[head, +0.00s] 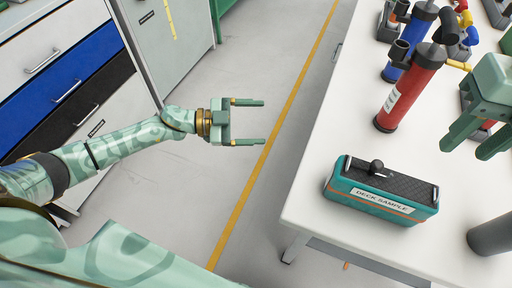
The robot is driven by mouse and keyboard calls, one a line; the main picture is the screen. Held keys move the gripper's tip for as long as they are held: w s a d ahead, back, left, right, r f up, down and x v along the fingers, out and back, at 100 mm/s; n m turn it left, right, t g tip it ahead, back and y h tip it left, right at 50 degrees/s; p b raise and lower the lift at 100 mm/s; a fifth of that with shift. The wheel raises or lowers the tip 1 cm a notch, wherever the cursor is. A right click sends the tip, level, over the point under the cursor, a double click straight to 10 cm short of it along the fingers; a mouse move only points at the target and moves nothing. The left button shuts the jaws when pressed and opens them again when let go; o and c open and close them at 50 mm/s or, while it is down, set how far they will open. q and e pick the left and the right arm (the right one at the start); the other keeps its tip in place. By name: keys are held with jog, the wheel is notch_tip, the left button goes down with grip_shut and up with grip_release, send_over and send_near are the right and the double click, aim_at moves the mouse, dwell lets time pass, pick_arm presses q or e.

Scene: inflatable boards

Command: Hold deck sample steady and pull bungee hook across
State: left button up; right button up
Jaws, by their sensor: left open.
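The deck sample (350,197), a teal block with a black textured top, an orange stripe and a "DECK SAMPLE" label, lies on the white table near its front left corner. A small black fitting (376,166) sits on its top; I cannot tell whether this is the bungee hook, and no cord is clear. My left gripper (263,122) is open and empty over the floor, left of the table and apart from the sample. My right gripper (466,149) is at the right edge, above the table and beyond the sample, fingers apart with nothing visible between them.
A red pump cylinder (404,95) and a blue one (408,50) stand on the table (325,150) behind the sample. A grey cylinder (491,234) is at the right edge. Drawers (65,85) stand at the left. The floor between is clear, with a yellow line (262,160).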

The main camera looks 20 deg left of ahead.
aim_at(329, 177)
pick_arm(q)
jog(key=s+d+r+g+h, duration=0.1)
jog(key=s+d+r+g, duration=0.1)
jog(key=s+g, duration=0.25)
jog(key=s+d+r+g+h, duration=0.2)
jog(key=s+d+g, duration=0.1)
jog(key=s, duration=0.2)
jog(key=shift+m, duration=0.3)
jog(key=d, duration=1.6)
jog(key=shift+d+f, duration=0.15)
